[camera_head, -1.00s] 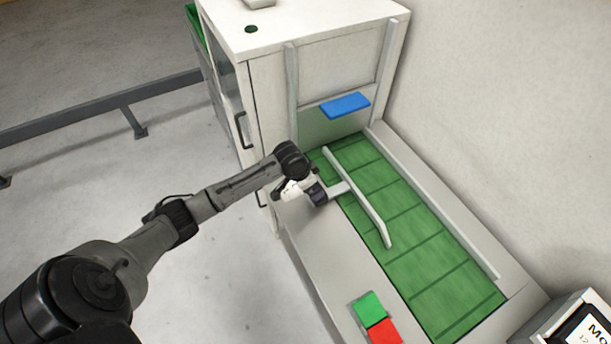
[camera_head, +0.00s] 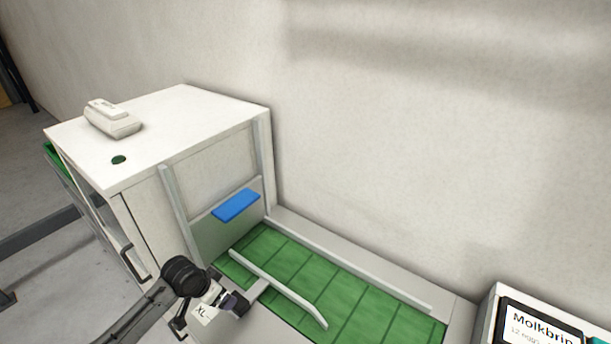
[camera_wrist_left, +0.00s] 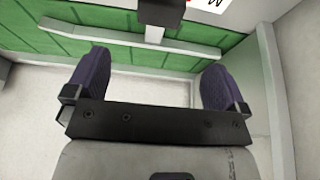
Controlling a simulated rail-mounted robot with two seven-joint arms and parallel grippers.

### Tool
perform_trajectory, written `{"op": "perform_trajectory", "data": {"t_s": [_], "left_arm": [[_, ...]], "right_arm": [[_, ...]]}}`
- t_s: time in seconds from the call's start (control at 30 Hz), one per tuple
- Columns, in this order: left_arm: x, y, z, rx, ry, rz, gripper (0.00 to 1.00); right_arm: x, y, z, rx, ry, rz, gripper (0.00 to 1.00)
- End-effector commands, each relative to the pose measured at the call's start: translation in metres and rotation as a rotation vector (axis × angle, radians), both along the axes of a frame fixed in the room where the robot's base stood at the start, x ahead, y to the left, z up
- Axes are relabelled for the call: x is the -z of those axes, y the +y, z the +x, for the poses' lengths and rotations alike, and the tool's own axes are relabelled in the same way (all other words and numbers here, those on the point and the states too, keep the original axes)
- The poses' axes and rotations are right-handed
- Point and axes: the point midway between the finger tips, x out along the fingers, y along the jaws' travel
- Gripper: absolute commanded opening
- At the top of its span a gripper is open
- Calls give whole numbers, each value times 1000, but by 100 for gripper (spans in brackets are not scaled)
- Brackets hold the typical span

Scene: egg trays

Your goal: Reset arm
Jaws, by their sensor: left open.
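My left gripper (camera_head: 236,302) is near the front edge of the green conveyor (camera_head: 345,306), beside the light grey guide bar (camera_head: 280,287). In the left wrist view its two purple-padded fingers (camera_wrist_left: 150,88) are wide apart, with no object between them. The guide bar (camera_wrist_left: 150,42) crosses the picture beyond the fingers, with the green belt (camera_wrist_left: 215,52) behind it. I cannot tell whether the gripper touches the bar's bracket. My right gripper is not in view.
A white cabinet (camera_head: 195,130) with a blue flap (camera_head: 236,205) stands at the conveyor's far left end. A pale carton-like object (camera_head: 112,118) lies on its top. A display labelled "Molkbrip" (camera_head: 540,328) is at the lower right. A wall rises behind the conveyor.

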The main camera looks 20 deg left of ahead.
Motion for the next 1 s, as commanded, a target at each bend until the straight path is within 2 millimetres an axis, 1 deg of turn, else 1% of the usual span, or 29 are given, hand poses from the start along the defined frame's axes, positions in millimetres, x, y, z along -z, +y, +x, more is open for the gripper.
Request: {"op": "perform_trajectory", "data": {"t_s": [0.13, 0.2, 0.27, 0.37, 0.4, 0.47, 0.5, 0.57, 0.6, 0.67, 0.7, 0.77, 0.8, 0.87, 0.9, 0.97, 1.0], "left_arm": [[1, 1, -2, -2, 15, 7, 100], [2, 7, -4, -8, 24, 48, 100], [-4, 10, -4, -5, 15, 103, 100], [-32, 8, -2, 15, -51, 223, 100], [-46, 4, -1, 22, -89, 272, 100], [-66, -9, 0, 31, -154, 320, 100], [-77, -20, -2, 36, -194, 342, 100], [-86, -38, -9, 43, -240, 362, 100], [-88, -50, -17, 45, -265, 369, 100], [-91, -69, -32, 45, -299, 370, 100], [-89, -83, -45, 42, -315, 363, 100], [-84, -102, -68, 34, -327, 341, 100], [-80, -113, -83, 26, -330, 322, 100], [-72, -129, -108, 12, -323, 287, 100], [-66, -138, -124, 3, -311, 259, 100], [-55, -152, -150, -13, -280, 214, 100], [-47, -159, -165, -20, -253, 182, 100]], "right_arm": [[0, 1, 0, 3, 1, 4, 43], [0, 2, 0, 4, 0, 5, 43], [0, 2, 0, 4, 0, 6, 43], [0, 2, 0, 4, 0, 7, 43], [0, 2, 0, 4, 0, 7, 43], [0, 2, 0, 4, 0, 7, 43], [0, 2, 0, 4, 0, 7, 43], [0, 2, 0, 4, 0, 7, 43], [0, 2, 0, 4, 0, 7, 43], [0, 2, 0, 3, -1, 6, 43], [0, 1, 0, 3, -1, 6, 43], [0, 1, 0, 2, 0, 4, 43], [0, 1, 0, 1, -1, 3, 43], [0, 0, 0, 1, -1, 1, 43], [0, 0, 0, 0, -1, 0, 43], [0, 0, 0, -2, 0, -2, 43], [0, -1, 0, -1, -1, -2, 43]]}}
